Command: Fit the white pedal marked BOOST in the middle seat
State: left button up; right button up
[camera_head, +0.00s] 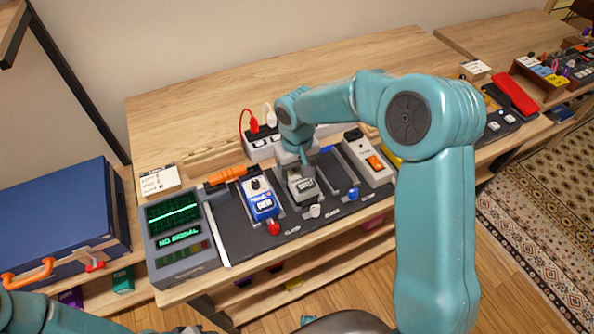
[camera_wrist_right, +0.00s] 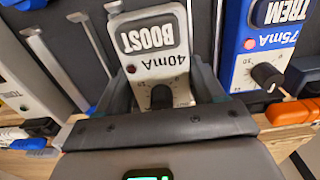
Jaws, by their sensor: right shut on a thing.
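The white BOOST pedal (camera_head: 304,189) is at the middle seat of the dark pedal board (camera_head: 236,238), right of the blue TREM pedal (camera_head: 261,201). My right gripper (camera_head: 301,171) is shut on it from above. In the right wrist view the BOOST pedal (camera_wrist_right: 147,38) shows its name, "40mA" and a black knob between the fingers (camera_wrist_right: 160,92). Its underside is hidden, so I cannot tell if it rests fully in the seat. A white-ended clamp (camera_head: 315,211) is in front of it. Of my left arm only a link shows, at the bottom left.
An empty-looking slot with a blue-ended clamp (camera_head: 353,194) lies right of BOOST. A white pedal with an orange switch (camera_head: 371,160) stands beyond. A NO SIGNAL screen unit (camera_head: 178,238) is at left. A power strip (camera_head: 259,148) with plugs is behind.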

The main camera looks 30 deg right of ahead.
jog(key=shift+f+b, duration=0.3)
jog(key=shift+f, duration=0.1)
dwell(0.3)
